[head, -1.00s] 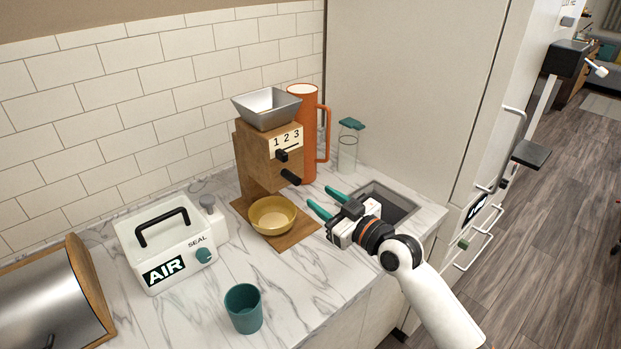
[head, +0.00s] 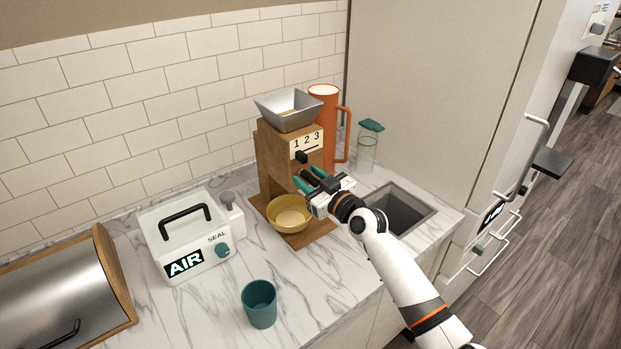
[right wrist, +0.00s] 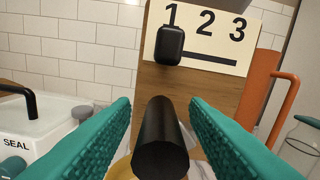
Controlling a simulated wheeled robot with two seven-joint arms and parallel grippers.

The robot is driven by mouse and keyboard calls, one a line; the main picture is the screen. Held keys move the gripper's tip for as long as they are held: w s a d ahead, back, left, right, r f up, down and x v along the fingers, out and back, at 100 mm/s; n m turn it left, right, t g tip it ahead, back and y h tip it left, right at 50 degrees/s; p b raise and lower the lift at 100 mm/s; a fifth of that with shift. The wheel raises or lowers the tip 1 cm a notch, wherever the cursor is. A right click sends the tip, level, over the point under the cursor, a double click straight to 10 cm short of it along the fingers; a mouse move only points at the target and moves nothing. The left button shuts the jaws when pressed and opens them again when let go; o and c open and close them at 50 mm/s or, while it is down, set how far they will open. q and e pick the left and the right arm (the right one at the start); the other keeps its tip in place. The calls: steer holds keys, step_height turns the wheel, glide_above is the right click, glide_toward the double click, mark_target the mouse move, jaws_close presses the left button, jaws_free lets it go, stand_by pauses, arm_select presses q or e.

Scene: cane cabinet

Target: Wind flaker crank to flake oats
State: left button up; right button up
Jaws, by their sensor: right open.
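The wooden flaker (head: 276,160) stands on the counter with a grey metal hopper (head: 288,108) on top and a scale marked 1 2 3. A black slider knob (right wrist: 170,44) sits under the 1. The black crank handle (right wrist: 160,140) sticks out toward the right wrist camera, between the teal fingers. My right gripper (head: 308,181) is open, its fingers on both sides of the handle with gaps showing. In the head view the gripper hides the handle. A yellow bowl (head: 289,222) stands on the flaker's wooden base below. My left gripper is not in view.
An orange pitcher (head: 329,125) and a glass jar with a teal lid (head: 367,150) stand behind right. A sink (head: 400,212) lies right of the flaker. A white AIR SEAL box (head: 175,240), a teal cup (head: 259,306) and a steel bread bin (head: 65,300) stand left and in front.

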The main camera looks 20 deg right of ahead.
steer(key=shift+c, duration=0.4)
jaws_close()
steer(key=shift+d+r+m, duration=0.1)
steer(key=shift+m, duration=0.2)
